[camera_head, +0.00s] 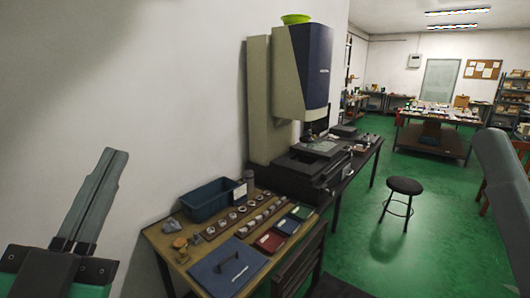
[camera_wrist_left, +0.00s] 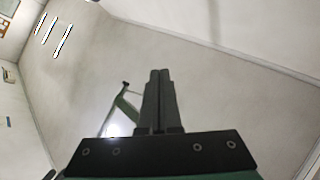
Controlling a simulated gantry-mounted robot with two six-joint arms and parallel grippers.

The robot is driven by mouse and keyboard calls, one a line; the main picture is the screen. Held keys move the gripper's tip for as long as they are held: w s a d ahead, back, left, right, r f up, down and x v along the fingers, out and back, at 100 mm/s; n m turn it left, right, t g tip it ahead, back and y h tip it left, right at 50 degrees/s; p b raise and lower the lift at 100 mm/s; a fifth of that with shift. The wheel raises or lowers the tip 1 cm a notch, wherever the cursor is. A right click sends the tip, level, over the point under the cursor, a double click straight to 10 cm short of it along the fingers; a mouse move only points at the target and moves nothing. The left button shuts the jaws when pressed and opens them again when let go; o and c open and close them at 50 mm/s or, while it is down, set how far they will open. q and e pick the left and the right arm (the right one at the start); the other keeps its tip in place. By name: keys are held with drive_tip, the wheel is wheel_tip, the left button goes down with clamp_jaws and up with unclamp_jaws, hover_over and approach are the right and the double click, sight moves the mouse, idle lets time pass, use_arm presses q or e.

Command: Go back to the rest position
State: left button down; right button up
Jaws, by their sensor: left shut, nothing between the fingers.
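My left gripper (camera_head: 115,153) is raised at the left of the head view, pointing up in front of the bare wall. Its grey fingers are together and empty. In the left wrist view my left gripper (camera_wrist_left: 160,72) also shows its dark fingers side by side, with nothing between them. It is up and left of the workbench (camera_head: 162,238), well apart from everything on it. A grey, rounded part of my right side (camera_head: 503,175) shows at the right edge of the head view. No right fingertips can be made out there.
The workbench carries a blue bin (camera_head: 205,203), several metal rings (camera_head: 233,215), a blue panel with a handle (camera_head: 222,272) and red (camera_head: 269,242) and green (camera_head: 301,212) trays. A tall measuring machine (camera_head: 302,75) stands behind. A black stool (camera_head: 404,186) stands on open green floor.

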use_arm(q)
drive_tip(key=s+r+n+t, duration=0.2)
drive_tip(key=s+r+n, duration=0.25)
drive_tip(key=s, duration=0.45)
wheel_tip(320, 180, up, 37)
drive_tip(key=n+p, duration=0.1)
drive_tip(key=p, duration=3.6)
drive_tip(key=shift+w+a+r+n+y, duration=0.15)
drive_tip(key=shift+w+a+n+y, duration=0.15)
drive_tip(key=shift+a+n, duration=0.05)
use_arm(e)
wheel_tip(320, 180, up, 37)
use_arm(q)
drive_tip(key=shift+s, duration=0.1)
use_arm(e)
drive_tip(key=shift+s+r, duration=0.1)
drive_tip(key=shift+r, duration=0.05)
